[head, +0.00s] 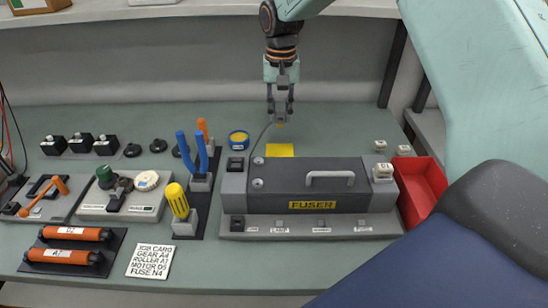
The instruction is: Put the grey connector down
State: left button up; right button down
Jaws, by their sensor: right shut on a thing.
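My right gripper (280,106) hangs at the back middle of the bench, pointing down, with its fingers shut on the small grey connector (279,122). The connector is mostly hidden between the fingertips. A thin dark cable (262,135) curves from it down to the back left of the dark fuser unit (330,186). The connector appears to be above and behind a yellow patch (280,150) on the bench; its exact height is hard to tell. My left gripper is not in the view.
A red bin (418,190) stands right of the fuser, with small white blocks (380,146) behind it. The bench behind the fuser is mostly clear.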

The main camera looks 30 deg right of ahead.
aim_at(280, 146)
jog(key=shift+w+d+f+b, duration=0.1)
jog(key=shift+d+f+b, duration=0.1)
jog(key=shift+f, duration=0.2)
jog(key=shift+w+d+f+b, duration=0.1)
jog(key=shift+d+f+b, duration=0.05)
jog(key=shift+f, duration=0.5)
notch_tip(280, 146, down, 6)
jog(key=shift+s+a+r+b, duration=0.15)
jog(key=shift+r+b, duration=0.05)
jog(key=shift+b, duration=0.15)
jog(key=shift+f, duration=0.35)
notch_tip(280, 146, down, 3)
jog(key=shift+r, duration=0.1)
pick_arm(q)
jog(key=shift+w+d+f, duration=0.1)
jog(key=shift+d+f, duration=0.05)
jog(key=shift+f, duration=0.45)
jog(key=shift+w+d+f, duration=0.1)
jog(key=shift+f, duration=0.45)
pick_arm(e)
jog(key=shift+f, duration=0.2)
jog(key=shift+f, duration=0.1)
